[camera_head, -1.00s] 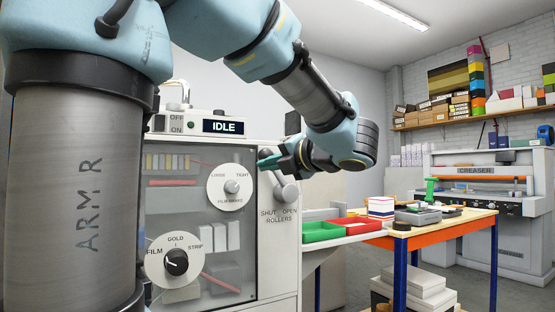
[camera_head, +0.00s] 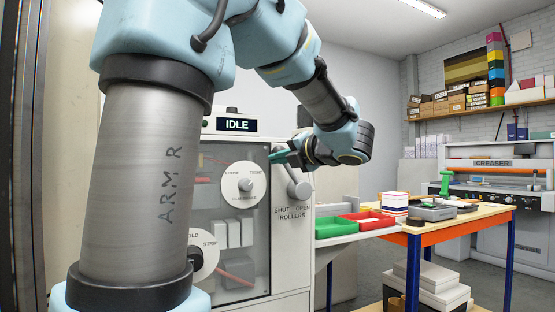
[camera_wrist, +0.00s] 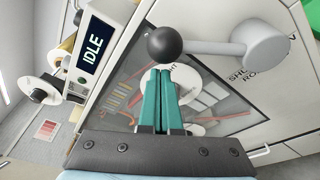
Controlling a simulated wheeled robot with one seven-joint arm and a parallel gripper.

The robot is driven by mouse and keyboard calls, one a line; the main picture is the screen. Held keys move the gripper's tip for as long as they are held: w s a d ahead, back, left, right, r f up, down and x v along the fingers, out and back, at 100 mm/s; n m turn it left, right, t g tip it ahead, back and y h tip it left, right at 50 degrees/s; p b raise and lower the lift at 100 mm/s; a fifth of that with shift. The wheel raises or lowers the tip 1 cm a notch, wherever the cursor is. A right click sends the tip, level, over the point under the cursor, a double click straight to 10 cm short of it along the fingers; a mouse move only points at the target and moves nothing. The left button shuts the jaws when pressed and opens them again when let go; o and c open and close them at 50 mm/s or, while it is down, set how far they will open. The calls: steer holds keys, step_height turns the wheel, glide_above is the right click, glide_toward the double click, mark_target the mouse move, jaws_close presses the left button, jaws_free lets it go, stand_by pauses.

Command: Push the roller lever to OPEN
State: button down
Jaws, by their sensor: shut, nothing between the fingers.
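The roller lever (camera_head: 300,188) is a grey arm on a round hub at the upper right of the machine front, above the printed words SHUT, OPEN and ROLLERS. In the wrist view the roller lever (camera_wrist: 215,47) runs from its hub at right to a black ball knob (camera_wrist: 165,42) at left. My gripper (camera_head: 273,158) has teal fingers, shut and empty. In the wrist view its fingertips (camera_wrist: 162,72) lie just below the knob in the picture; I cannot tell whether they touch it. In the head view my gripper hides the knob.
The machine's display (camera_head: 237,125) reads IDLE. A green tray (camera_head: 336,228) and a red tray (camera_head: 367,221) stand to the right, beside a worktable (camera_head: 440,225) carrying tools. Grey floor shows beyond.

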steer(key=shift+d+r, duration=0.1)
steer(key=shift+w+d+r+m, duration=0.15)
steer(key=shift+d+r+m, duration=0.1)
steer(key=shift+m, duration=0.15)
steer(key=shift+p, duration=0.3)
steer(key=w+d+r+m+t+p, duration=0.1)
steer(key=w+d+m+p, duration=0.1)
steer(key=d+m, duration=0.4)
steer(key=w+d+r+m+t+y+p, duration=0.1)
steer(key=w+d+m+p, duration=0.2)
steer(key=d+m, duration=0.4)
steer(key=shift+w+m+t+y+p, duration=0.3)
steer(key=shift+w+t, duration=0.1)
steer(key=shift+w, duration=0.25)
steer(key=shift+d, duration=0.15)
steer(key=shift+s, duration=0.1)
